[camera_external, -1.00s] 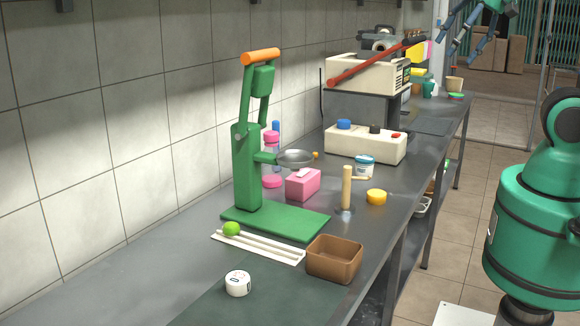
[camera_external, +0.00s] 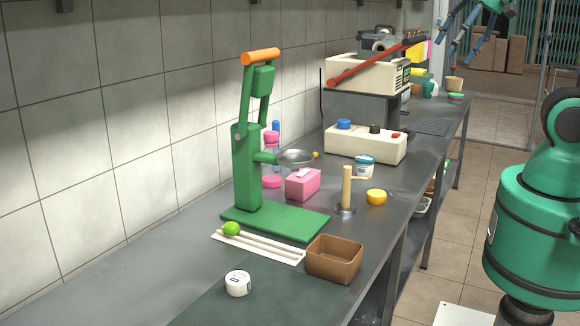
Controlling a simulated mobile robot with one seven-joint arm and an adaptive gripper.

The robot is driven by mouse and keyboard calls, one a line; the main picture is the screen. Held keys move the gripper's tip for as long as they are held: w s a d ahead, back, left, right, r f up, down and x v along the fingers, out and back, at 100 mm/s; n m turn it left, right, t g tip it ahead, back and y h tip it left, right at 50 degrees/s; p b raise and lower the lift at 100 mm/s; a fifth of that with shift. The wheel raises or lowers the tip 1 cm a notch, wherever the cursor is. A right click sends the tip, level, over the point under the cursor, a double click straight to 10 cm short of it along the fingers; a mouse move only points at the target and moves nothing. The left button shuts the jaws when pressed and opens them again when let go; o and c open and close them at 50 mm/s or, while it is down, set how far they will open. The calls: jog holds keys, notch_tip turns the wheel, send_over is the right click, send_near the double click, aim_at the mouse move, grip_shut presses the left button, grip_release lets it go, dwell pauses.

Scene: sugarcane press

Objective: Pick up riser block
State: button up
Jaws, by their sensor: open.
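No thing in view is clearly marked as the riser block. A pink block (camera_external: 302,186) with a small pale piece on top is the most block-like thing; I cannot tell if it is the riser block. It sits on the grey counter (camera_external: 150,268), right of the green press (camera_external: 247,165) with its orange handle. My gripper (camera_external: 466,48) is at the top right edge, partly cut off by the frame. Its blue fingers are spread open and empty, high above the floor side of the counter and far from the pink block.
A brown tray (camera_external: 334,260), white slatted rack (camera_external: 258,247) with a green lime (camera_external: 231,229), and white round timer (camera_external: 238,283) stand in front. A wooden post (camera_external: 347,187) and yellow puck (camera_external: 376,197) stand right of the block. A cream control box (camera_external: 365,145) is behind.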

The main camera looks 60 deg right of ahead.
jog(key=w+f+n+g, duration=0.3)
jog(key=w+f+n, duration=0.1)
jog(key=w+f, duration=0.75)
jog(key=n+g, duration=0.3)
jog(key=n, duration=0.1)
send_over(377, 193)
notch_tip(377, 193, down, 18)
jog(key=shift+f+b, duration=0.3)
jog(key=shift+f+b, duration=0.95)
jog(key=shift+f, duration=3.35)
jog(key=shift+f+b, duration=0.95)
jog(key=shift+f, duration=1.65)
